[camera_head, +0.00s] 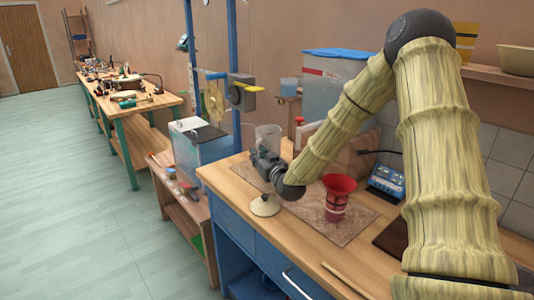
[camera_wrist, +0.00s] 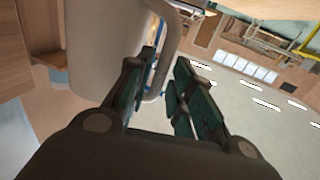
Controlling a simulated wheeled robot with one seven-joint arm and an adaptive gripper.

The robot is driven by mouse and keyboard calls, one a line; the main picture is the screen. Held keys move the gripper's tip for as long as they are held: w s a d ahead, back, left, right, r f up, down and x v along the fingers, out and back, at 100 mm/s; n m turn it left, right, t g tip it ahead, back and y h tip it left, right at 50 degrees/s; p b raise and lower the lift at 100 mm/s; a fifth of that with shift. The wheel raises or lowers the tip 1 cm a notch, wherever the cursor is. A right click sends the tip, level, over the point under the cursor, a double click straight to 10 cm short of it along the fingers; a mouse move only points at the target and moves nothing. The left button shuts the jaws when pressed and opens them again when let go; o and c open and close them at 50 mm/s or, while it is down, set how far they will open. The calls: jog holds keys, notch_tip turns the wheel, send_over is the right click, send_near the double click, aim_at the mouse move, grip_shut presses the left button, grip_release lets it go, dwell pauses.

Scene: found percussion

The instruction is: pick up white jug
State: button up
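The white jug (camera_head: 268,136) stands on the workbench, partly hidden behind my gripper (camera_head: 262,164) in the head view. In the wrist view the jug's pale body (camera_wrist: 98,48) fills the upper left, and its handle (camera_wrist: 170,45) runs down toward the gap between my fingers. My gripper also shows in the wrist view (camera_wrist: 165,75), with its two fingers apart, one on each side of the handle's lower part. I cannot tell whether either finger touches the handle.
A blue device (camera_head: 386,181) and a clear bin (camera_head: 335,85) are behind. A wooden stick (camera_head: 345,279) lies at the front edge.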

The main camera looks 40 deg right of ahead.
jog(key=shift+w+d, duration=0.2)
jog(key=shift+w, duration=0.7)
grip_shut()
jog(key=shift+r, duration=0.25)
